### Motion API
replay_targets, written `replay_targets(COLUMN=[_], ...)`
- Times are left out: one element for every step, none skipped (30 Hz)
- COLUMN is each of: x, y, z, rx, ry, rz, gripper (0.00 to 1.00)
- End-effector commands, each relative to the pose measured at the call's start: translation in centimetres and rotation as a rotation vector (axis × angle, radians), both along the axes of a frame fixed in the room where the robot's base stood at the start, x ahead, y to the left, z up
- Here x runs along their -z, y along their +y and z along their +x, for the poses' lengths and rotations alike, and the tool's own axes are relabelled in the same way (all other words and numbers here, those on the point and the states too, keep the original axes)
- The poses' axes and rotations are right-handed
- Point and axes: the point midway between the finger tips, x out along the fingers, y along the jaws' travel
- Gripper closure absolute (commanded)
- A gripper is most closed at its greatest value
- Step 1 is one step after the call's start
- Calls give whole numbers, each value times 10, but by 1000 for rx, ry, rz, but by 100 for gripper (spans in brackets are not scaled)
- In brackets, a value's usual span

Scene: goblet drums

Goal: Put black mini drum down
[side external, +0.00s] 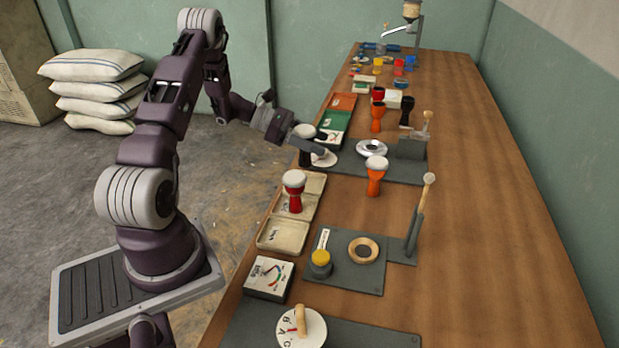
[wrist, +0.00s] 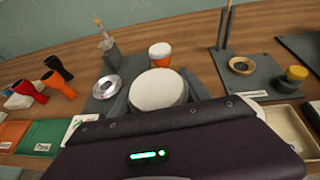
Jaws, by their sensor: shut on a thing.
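My gripper (side external: 311,145) is shut on the black mini drum (side external: 304,158), a dark goblet body with a pale head. It holds the drum roughly upright at the work table's near edge, close to the far cream tray (side external: 314,183). In the wrist view, the pale round drumhead (wrist: 158,89) sits between my two fingers; the body below is hidden. I cannot tell whether the drum's foot touches anything. A red drum with a pale head (side external: 295,193) stands in the middle cream tray (side external: 304,212). The nearest cream tray (side external: 283,236) looks empty.
An orange drum with a pale head (side external: 376,177) stands right of my gripper, near a silver ring (side external: 372,148) on a grey plate. Headless black (side external: 406,109), orange (side external: 377,116) and red shells stand farther back. Green and orange trays lie beyond my gripper. The table's right side is clear.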

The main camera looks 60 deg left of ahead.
Motion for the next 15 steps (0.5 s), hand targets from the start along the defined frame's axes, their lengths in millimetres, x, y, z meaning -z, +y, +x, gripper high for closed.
replay_targets(x=[13, 19, 26, 30, 35, 42, 49, 56, 63, 67, 71, 73, 74, 74, 73], y=[-1, -1, -1, -1, -1, -1, -2, -2, -2, -2, -2, -2, -2, -1, -1], z=[0, 0, 0, 0, 0, 0, 0, 0, 1, 1, 1, 1, 1, 1, 1], rx=[1, 0, 1, 1, 1, 2, 2, 2, 1, 2, 2, 2, 3, 3, 2], ry=[3, 2, 1, 0, 0, 1, 2, 2, 0, 0, 0, -1, -1, -2, -2], rz=[-4, -4, -3, -2, -2, -2, -2, -2, -2, -1, -1, -1, 0, 1, 1], gripper=[94, 94, 94, 94, 94, 94, 94, 94, 94, 94, 94, 94, 94, 94, 94])
